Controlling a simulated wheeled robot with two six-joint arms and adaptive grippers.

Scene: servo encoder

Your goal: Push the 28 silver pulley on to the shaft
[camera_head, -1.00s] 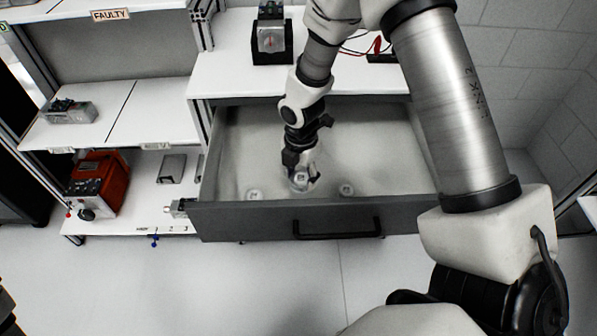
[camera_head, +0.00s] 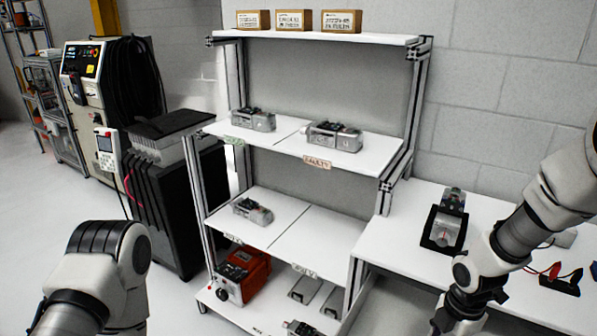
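No silver pulley can be made out in the current view, and the drawer is out of view. A servo unit (camera_head: 447,222) sits in a black holder on the white bench at the right; its shaft is too small to make out clearly. My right gripper (camera_head: 457,322) is at the bottom edge, below and in front of the bench holder. Its fingertips are cut off by the frame, so its opening and anything in it are hidden. My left arm shows at the lower left, with its gripper out of view.
A white shelf rack (camera_head: 345,153) stands in the middle, with several grey servo units, a "FAULTY" label (camera_head: 317,163) and cardboard boxes (camera_head: 294,20) on top. A red machine (camera_head: 243,275) sits low. Red and black leads (camera_head: 556,272) lie on the bench right of the holder.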

